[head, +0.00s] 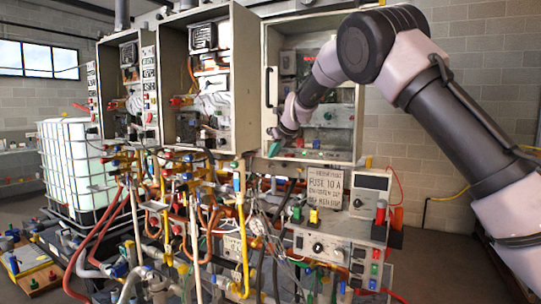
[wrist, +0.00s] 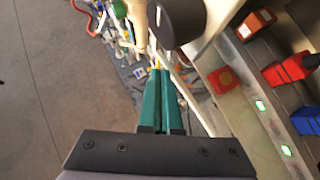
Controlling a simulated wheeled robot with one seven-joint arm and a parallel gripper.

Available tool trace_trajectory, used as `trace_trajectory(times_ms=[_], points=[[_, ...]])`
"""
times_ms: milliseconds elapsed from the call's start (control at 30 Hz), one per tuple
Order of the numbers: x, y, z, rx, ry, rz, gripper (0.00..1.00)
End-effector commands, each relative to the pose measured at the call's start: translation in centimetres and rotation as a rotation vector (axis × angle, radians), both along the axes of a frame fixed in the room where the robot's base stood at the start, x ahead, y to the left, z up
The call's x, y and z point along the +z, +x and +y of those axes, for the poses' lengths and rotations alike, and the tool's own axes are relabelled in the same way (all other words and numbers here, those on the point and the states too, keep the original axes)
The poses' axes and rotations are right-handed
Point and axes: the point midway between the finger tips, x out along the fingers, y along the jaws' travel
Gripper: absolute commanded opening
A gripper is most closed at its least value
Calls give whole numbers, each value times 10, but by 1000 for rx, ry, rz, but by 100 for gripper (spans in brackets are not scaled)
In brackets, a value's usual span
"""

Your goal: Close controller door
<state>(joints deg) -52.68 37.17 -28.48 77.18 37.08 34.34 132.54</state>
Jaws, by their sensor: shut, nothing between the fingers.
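The controller door appears to be the pale framed panel (head: 268,125) on the right-hand cabinet, with a black upright handle (head: 271,87) on its left side. How far it stands open is unclear. My arm crosses in front of it and hides its upper right part. My gripper (head: 274,148), with teal fingers, is shut and empty at the panel's lower left, below the handle. In the wrist view the closed fingers (wrist: 161,72) point toward a black rounded part (wrist: 178,20), possibly the handle. I cannot tell whether they touch anything.
Two open cabinets (head: 208,75) stand to the left. Dense pipes and cables (head: 185,215) hang below. A control box (head: 330,245) with a label sign (head: 325,187) sits below right. A panel with a red button (wrist: 225,79) lies right of the fingers. Bare floor (wrist: 50,90) is left.

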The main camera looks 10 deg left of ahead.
Motion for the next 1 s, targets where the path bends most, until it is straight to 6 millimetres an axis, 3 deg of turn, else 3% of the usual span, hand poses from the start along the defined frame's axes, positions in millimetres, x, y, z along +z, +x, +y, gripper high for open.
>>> trace_trajectory(times_ms=[300, 1000], points=[[-1, 23, -4, -1, 0, 1, 0], [1, 28, -9, -1, 1, -3, 0]])
